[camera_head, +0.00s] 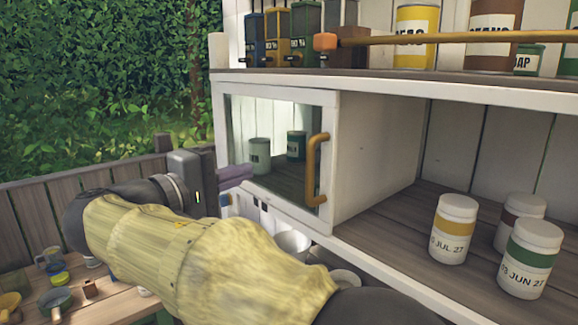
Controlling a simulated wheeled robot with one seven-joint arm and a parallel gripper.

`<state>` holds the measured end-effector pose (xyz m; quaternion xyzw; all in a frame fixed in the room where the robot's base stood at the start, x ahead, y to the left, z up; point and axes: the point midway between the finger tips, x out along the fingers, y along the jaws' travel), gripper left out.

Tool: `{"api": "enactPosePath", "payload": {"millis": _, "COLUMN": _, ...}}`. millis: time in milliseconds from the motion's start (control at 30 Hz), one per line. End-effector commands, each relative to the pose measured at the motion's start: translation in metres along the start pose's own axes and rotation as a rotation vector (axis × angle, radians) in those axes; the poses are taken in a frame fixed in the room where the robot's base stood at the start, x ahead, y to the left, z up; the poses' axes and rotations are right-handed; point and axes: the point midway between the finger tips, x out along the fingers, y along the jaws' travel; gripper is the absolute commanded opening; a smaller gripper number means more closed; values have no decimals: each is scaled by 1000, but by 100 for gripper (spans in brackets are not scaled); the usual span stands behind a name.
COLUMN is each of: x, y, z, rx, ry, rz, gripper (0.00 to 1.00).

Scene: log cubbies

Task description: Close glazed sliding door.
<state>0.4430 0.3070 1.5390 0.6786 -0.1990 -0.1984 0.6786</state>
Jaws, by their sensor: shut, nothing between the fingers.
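The glazed sliding door (328,128) has a white frame, a clear pane and a curved orange-brown handle (313,170) at its right side. It stands in front of the left part of the cubby, and the right part is uncovered. My gripper (248,173) is shut and empty, its purple fingers in front of the pane's left part, left of the handle. Whether the fingers touch the door cannot be told. The door's lower left corner is partly hidden behind my gripper.
Several jars (453,228) stand in the uncovered right part. Two dark green cans (259,155) show behind the pane. A long wooden rod (440,40) crosses the upper shelf. Below left, a table (110,306) holds pots and cups. A hedge and fence are at the left.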

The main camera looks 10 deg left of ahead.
Motion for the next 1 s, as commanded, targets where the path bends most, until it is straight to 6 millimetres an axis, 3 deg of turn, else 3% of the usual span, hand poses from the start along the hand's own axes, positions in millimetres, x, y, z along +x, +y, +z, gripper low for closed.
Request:
{"api": "enactPosePath", "payload": {"millis": 267, "x": 20, "y": 2, "z": 1, "rx": -1, "ry": -6, "rz": 0, "gripper": 0}}
{"api": "enactPosePath", "payload": {"millis": 767, "x": 102, "y": 3, "z": 0, "rx": -4, "ry": 2, "rz": -2, "gripper": 0}}
{"api": "enactPosePath", "payload": {"millis": 1000, "x": 90, "y": 2, "z": 27, "rx": -3, "ry": 3, "rz": -2, "gripper": 0}}
